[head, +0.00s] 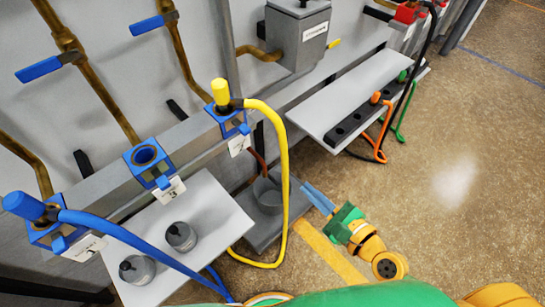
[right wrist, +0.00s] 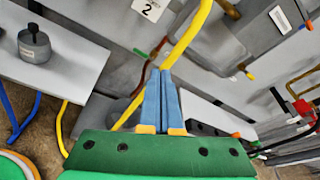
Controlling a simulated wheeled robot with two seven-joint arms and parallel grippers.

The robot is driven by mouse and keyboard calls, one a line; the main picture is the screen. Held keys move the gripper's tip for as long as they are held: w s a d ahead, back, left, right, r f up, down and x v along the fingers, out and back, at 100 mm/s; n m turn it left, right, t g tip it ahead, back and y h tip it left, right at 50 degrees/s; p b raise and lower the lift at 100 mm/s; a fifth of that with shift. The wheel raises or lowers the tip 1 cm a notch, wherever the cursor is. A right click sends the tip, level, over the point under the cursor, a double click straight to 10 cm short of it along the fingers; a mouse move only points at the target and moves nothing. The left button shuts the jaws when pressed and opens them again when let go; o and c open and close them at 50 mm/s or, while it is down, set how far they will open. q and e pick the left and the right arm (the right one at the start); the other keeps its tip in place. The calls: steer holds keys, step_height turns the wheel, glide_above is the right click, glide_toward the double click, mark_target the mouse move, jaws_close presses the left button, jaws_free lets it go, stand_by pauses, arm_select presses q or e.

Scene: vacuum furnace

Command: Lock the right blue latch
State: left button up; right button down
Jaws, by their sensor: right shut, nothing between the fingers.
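Three blue socket blocks sit along a grey rail in the head view. The right block (head: 228,117) holds a yellow plug (head: 222,93) and has a small blue latch (head: 243,128) on its front. The middle block (head: 148,158) is empty, and the left block (head: 40,234) holds a blue plug (head: 24,206). I cannot tell whether the right latch is locked. My right gripper (head: 310,189) is shut and empty, low and to the right of the right block, apart from it. Its blue fingers show in the right wrist view (right wrist: 161,78). My left gripper is not in view.
A yellow hose (head: 284,150) hangs between the right block and my right gripper. A grey shelf (head: 215,205) with two weights (head: 181,236) stands below the blocks. Another shelf (head: 352,95) is at upper right. Open floor (head: 450,180) lies to the right.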

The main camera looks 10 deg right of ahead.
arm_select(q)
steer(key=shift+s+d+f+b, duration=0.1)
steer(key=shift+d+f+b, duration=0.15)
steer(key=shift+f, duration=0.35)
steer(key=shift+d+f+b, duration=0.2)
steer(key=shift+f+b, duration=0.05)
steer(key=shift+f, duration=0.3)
arm_select(e)
steer(key=s+a+r+m+t+y, duration=0.1)
steer(key=s+a+r+m+y, duration=0.1)
steer(key=r, duration=0.6)
steer(key=shift+s+a+r+m+y, duration=0.15)
steer(key=shift+a+r+m+y, duration=0.4)
steer(key=shift+m, duration=0.65)
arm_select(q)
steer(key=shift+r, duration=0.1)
arm_select(e)
steer(key=shift+f, duration=0.1)
steer(key=p, duration=0.4)
glide_toward(248, 133)
steer(key=x, duration=0.6)
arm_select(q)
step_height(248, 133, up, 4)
arm_select(e)
steer(key=shift+w+a+f, duration=0.1)
steer(key=shift+w+a, duration=0.2)
steer(key=shift+w, duration=0.05)
